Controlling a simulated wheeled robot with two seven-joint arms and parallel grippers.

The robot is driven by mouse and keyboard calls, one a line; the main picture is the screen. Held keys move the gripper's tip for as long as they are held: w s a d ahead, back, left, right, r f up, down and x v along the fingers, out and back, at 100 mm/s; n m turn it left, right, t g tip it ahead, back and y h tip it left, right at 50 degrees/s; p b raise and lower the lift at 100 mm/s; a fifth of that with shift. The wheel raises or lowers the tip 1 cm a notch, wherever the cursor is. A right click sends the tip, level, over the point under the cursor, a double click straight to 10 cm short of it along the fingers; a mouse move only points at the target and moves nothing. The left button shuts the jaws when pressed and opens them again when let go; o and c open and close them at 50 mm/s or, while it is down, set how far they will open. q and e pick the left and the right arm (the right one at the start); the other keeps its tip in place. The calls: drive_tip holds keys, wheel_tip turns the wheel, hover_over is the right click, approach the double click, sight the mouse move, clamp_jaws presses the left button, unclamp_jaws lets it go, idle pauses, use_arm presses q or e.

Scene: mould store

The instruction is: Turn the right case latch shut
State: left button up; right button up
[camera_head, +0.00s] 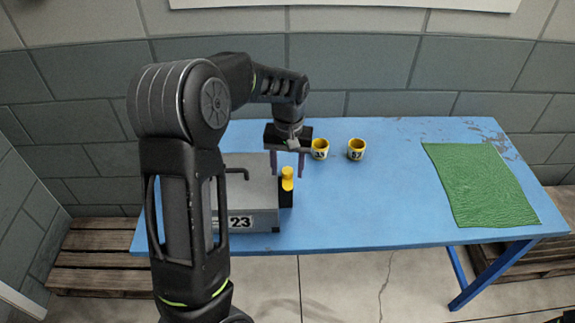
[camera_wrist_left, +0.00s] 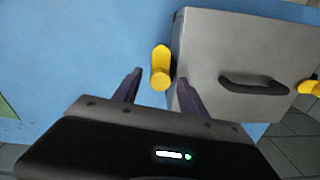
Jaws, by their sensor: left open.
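The grey case (camera_head: 252,203), labelled 23, stands on the table's left part, partly hidden behind my left arm. Its yellow right latch (camera_head: 287,179) sits at the case's right side against a dark mount. My left gripper (camera_head: 287,173) is open and points down, with one finger on each side of the latch. In the left wrist view the latch (camera_wrist_left: 160,68) shows between and just beyond the two fingertips (camera_wrist_left: 159,80), with a gap on the left. The right finger is close to the case wall (camera_wrist_left: 215,55). Contact with the latch cannot be told. My right gripper is out of view.
The case has a dark handle (camera_wrist_left: 253,86) on top and another yellow latch (camera_wrist_left: 309,88) at its other side. A green mat (camera_head: 482,185) lies at right. The blue table's (camera_head: 380,210) middle is clear.

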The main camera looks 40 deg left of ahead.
use_arm(q)
drive_tip(key=shift+c, duration=0.4)
clamp_jaws()
